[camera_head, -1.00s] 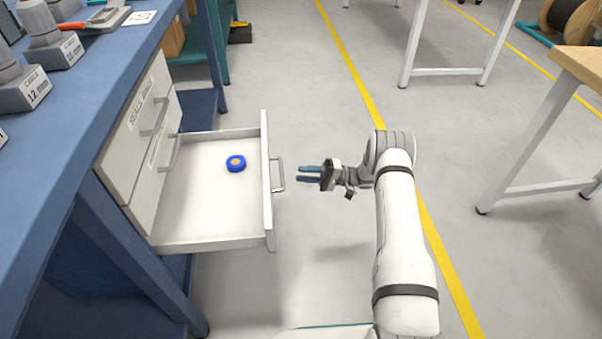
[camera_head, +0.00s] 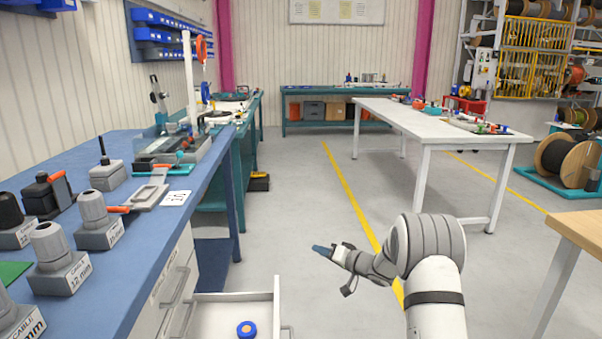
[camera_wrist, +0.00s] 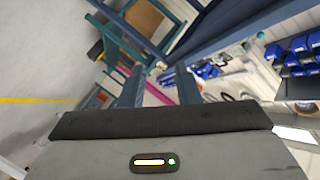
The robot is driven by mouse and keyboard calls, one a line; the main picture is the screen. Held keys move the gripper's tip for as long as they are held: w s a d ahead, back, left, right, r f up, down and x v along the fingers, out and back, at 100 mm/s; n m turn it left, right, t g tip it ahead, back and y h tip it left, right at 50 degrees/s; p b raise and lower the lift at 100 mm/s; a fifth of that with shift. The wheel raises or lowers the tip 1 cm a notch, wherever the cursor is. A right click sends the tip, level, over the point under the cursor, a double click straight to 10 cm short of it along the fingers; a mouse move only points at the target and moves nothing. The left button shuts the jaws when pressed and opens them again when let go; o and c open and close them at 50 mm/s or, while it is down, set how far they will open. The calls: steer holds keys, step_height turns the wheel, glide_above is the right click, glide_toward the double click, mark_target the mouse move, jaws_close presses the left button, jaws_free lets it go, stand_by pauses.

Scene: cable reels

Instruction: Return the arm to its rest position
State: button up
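My gripper (camera_head: 319,249) is up in the air at the end of my arm, right of the open drawer and pointing left in the head view. In the wrist view its two blue fingers (camera_wrist: 159,82) stand apart with nothing between them. My arm (camera_head: 435,280) is bent, with its white links at the lower right of the head view. The drawer (camera_head: 262,296) stands pulled out, and a blue ring with an orange centre (camera_head: 246,329) lies in it, apart from my gripper.
A blue workbench (camera_head: 120,270) with grey cable gauges runs along the left. A white table (camera_head: 440,121) stands ahead to the right, and a wooden-topped table (camera_head: 577,222) is at the right edge. Grey floor with a yellow line (camera_head: 350,200) is clear ahead.

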steer(key=s+d+r+m+t+h+p, duration=0.1)
steer(key=d+r+h+p, duration=0.15)
steer(key=r, duration=0.45)
steer(key=s+d+r+t+h+p, duration=0.1)
steer(key=d+r+h+p, duration=0.2)
steer(key=r, duration=0.5)
steer(key=s+d+r+m+g+h+p, duration=0.1)
steer(key=s+d+r+h+p, duration=0.4)
steer(key=s+r, duration=0.4)
steer(key=s+a+r+g+p, duration=0.1)
steer(key=s+r+g+p, duration=0.1)
steer(key=s, duration=1)
steer(key=s+r+n+g+p, duration=0.1)
steer(key=s+r+g+p, duration=0.2)
steer(key=s, duration=0.9)
steer(key=s+a+r+n+g+h+p, duration=0.1)
steer(key=s+g+p, duration=0.3)
steer(key=s, duration=0.8)
steer(key=shift+s+a+r, duration=0.3)
steer(key=shift+s+r, duration=0.1)
steer(key=shift+r, duration=0.45)
